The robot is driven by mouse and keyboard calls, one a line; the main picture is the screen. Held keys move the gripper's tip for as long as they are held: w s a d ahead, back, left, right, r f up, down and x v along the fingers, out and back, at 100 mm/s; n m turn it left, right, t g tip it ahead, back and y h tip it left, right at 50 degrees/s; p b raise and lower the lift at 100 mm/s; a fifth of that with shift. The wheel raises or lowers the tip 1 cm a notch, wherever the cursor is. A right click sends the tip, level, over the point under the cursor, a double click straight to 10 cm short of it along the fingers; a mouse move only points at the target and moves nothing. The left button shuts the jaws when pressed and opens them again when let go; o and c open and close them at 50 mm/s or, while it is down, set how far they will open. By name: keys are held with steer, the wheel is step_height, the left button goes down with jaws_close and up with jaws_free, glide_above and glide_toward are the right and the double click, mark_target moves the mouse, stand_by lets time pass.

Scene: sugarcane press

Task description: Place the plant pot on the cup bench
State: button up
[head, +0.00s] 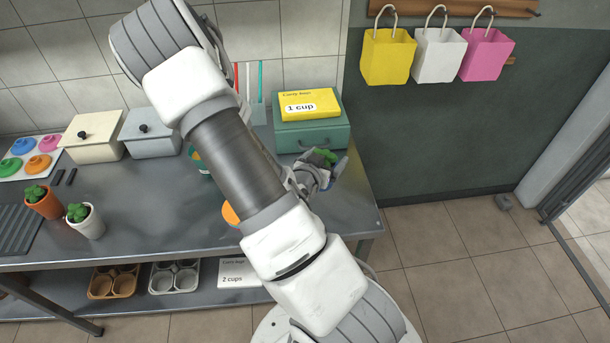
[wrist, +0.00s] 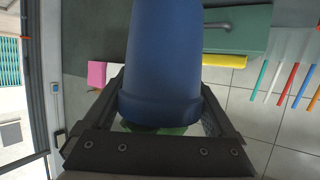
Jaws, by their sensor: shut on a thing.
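A blue plant pot (wrist: 165,55) fills the middle of the wrist view, between the two fingers of my gripper (wrist: 162,88). My gripper is shut on it. A little of its green plant (wrist: 170,130) shows past the pot's rim. In the head view my gripper (head: 316,176) is at the right end of the steel bench, in front of the green box, and the green plant (head: 324,157) shows beside it. Most of the pot is hidden there. An orange plant pot (head: 45,205) and a white plant pot (head: 89,226) stand on the bench's left part. I cannot tell which surface is the cup bench.
The steel bench (head: 145,195) has free room in its middle. A yellow "1 cup" box (head: 310,103) lies on the green box (head: 312,135). Two lidded containers, cream (head: 95,136) and grey (head: 150,135), stand at the back. Cup trays (head: 175,278) and a "2 cups" box (head: 240,271) sit below.

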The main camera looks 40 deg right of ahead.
steer(key=shift+w+f+b, duration=0.5)
steer(key=shift+f+b, duration=0.1)
steer(key=shift+b, duration=1.65)
steer(key=b, duration=0.2)
steer(key=shift+w+f+b, duration=0.15)
steer(key=shift+f+b, duration=0.1)
steer(key=shift+b, duration=0.15)
steer(key=shift+w+a+f+b, duration=0.1)
steer(key=shift+w+f+b, duration=1.05)
steer(key=shift+w+f, duration=0.7)
steer(key=shift+w+f+b, duration=1.1)
steer(key=shift+w+f, duration=0.55)
steer(key=shift+f, duration=0.35)
steer(key=shift+f, duration=0.2)
steer(key=o, duration=1.4)
